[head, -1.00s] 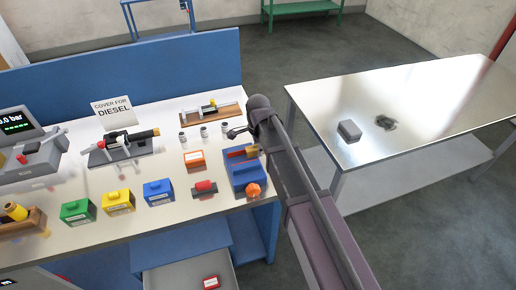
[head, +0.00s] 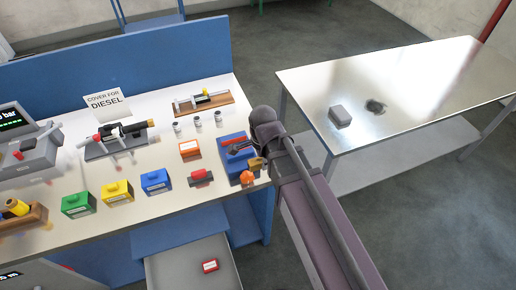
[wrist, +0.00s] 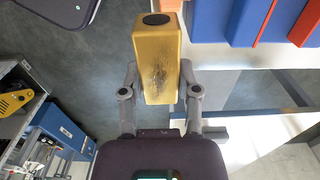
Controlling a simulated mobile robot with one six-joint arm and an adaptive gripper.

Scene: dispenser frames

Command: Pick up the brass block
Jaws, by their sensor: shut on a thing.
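The brass block (wrist: 157,60) is held between the two fingers of my gripper (wrist: 160,82) in the wrist view. It is yellowish with a dark round spot on its end and scuffs on its side. In the head view the brass block (head: 257,164) shows small at the right edge of the workbench, beside the blue fixture (head: 237,158) with a red strip and orange knob (head: 247,177). My arm hides part of the gripper there. The wrist view shows floor beside the block and blue and orange parts at upper right.
The white workbench (head: 110,225) carries green (head: 78,204), yellow (head: 117,193) and blue (head: 156,182) boxes and a red-and-dark piece (head: 201,178). An open drawer (head: 180,270) juts out below. A metal table (head: 400,85) at right holds a grey block (head: 340,116), with much clear surface.

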